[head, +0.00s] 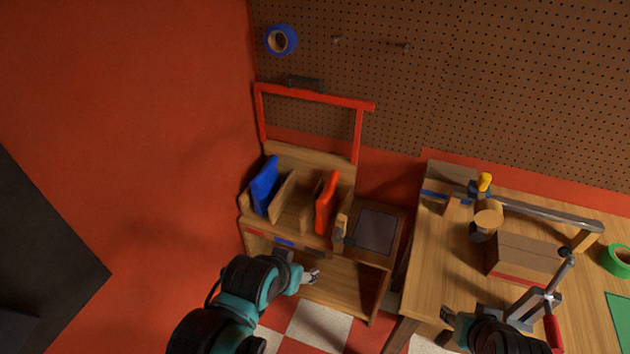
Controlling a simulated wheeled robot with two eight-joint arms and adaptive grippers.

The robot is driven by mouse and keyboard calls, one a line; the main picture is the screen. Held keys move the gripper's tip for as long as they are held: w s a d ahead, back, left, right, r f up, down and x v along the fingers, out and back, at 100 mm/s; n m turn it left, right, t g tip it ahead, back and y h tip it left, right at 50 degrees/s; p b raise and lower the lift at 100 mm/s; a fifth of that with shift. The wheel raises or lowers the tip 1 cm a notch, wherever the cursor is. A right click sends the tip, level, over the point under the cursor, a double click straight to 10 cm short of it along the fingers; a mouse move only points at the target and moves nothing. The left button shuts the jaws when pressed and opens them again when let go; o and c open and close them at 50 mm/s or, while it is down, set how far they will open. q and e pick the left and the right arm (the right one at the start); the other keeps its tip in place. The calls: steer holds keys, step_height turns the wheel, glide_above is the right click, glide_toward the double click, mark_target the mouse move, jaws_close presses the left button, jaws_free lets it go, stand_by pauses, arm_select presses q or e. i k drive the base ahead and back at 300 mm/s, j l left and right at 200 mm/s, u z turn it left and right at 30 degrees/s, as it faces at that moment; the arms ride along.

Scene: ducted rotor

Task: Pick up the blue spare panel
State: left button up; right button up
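The blue spare panel (265,186) stands on edge, slightly tilted, in the left slot of a wooden rack (291,209). A red panel (326,201) stands in a slot to its right. My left gripper (311,276) is in front of the rack, lower in the picture than the blue panel and to its right, apart from it. Its fingers are small and partly hidden, and nothing shows held in it. My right gripper (452,322) is at the bottom edge by the workbench, far from the panel and partly cut off by the frame.
A red frame (315,98) rises behind the rack. A dark tray (375,231) lies right of it. The workbench (435,255) carries a clamp-like metal tool (540,215), a box (525,256) and green tape (618,260). A red wall (150,120) stands close on the left.

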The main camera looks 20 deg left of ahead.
mark_target(265, 186)
steer(key=i+j, duration=0.15)
steer(key=j, duration=0.2)
steer(key=i+j+z, duration=0.1)
steer(key=j, duration=0.25)
steer(key=i+j, duration=0.4)
steer(key=j, duration=0.35)
steer(key=l+z, duration=0.05)
